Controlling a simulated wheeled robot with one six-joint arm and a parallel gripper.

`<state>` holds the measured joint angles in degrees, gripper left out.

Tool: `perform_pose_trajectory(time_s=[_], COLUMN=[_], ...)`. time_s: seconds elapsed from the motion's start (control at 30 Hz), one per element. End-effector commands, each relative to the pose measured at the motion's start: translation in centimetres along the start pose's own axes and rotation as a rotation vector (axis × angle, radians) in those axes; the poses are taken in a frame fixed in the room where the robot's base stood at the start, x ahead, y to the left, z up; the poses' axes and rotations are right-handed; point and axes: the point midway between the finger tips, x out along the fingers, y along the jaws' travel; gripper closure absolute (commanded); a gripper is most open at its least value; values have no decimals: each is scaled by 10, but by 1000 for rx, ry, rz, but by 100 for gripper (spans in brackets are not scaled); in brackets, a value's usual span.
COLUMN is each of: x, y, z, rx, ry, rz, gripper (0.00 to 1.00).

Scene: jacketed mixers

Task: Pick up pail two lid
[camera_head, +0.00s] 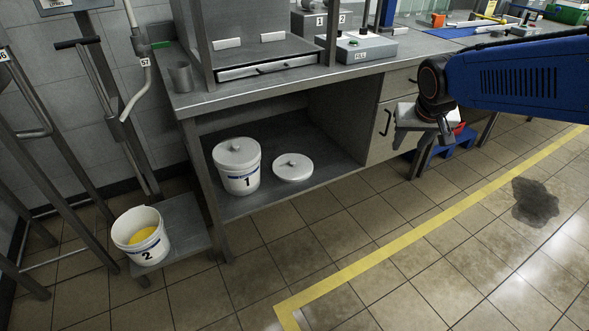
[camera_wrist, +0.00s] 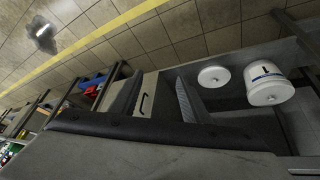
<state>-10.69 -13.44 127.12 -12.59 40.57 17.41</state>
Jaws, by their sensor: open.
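The loose white round lid with a small knob (camera_head: 293,167) lies flat on the lower shelf under the bench, right of pail one (camera_head: 238,178), which has its own lid on. Pail two (camera_head: 147,251) stands uncovered on a low step at the left, with yellow contents inside. In the wrist view the loose lid (camera_wrist: 214,76) shows right of centre, beside pail one (camera_wrist: 268,88). My gripper (camera_head: 424,139) hangs open and empty in front of the cabinet, well right of the lid. Its fingers also show in the wrist view (camera_wrist: 155,98), apart, with no pail or lid between them.
The bench top (camera_head: 235,91) overhangs the lower shelf (camera_head: 262,201), with a metal leg (camera_head: 208,190) at its left. A cabinet (camera_head: 388,125) closes the shelf's right side. The floor before the shelf is clear, with a yellow line (camera_head: 400,237).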

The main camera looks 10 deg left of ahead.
Motion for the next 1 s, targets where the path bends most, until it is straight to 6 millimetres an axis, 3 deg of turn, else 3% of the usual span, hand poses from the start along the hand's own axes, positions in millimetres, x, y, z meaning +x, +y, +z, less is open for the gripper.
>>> perform_pose_trajectory(time_s=[0.2,0.5,0.8,1.0], x=[47,118,200,260], y=[-37,-99,-174,-230], z=[-54,-114,-155,-170], rx=[-19,-46,-76,-98], ry=[17,46,71,83], rz=[-4,-20,-52,-80], gripper=[57,57,57,57])
